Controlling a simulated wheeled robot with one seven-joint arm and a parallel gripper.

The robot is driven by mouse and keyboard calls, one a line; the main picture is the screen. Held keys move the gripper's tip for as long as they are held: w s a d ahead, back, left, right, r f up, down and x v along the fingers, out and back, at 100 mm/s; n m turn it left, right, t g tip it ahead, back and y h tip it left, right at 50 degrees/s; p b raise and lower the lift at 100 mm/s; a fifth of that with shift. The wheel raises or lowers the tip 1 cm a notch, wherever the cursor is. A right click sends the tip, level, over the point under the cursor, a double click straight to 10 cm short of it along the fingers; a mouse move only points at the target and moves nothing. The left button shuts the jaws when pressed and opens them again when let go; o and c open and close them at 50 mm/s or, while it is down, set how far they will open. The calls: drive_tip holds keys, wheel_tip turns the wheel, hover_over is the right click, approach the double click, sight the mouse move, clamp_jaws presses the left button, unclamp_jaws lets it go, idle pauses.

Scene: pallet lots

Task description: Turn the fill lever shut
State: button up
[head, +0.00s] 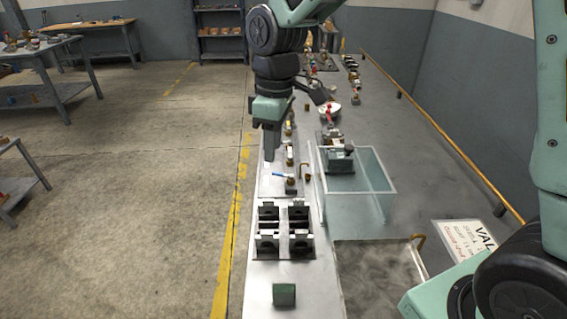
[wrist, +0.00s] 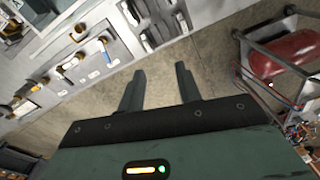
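A small lever with a blue handle (head: 279,175) sits on a brass valve on the long light metal panel, left of a clear-walled tank (head: 358,187). The blue handle also shows in the wrist view (wrist: 104,43), at upper left. No label naming the fill lever is readable. My gripper (head: 269,156) hangs fingers down over the panel's left edge, above and left of the blue handle. In the wrist view my gripper (wrist: 160,78) is open, with its two fingers apart and only floor between them. The handle is outside the fingers, apart from them.
A black four-part fixture (head: 284,231) and a green block (head: 284,294) stand on the near bench. A red-handled fitting (head: 329,114) stands farther back. An open basin (head: 380,275) lies at lower right.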

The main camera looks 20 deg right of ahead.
drive_tip(key=s+m, duration=0.1)
drive_tip(key=s, duration=0.6)
drive_tip(key=shift+s+a+f, duration=0.2)
drive_tip(key=shift+a, duration=0.15)
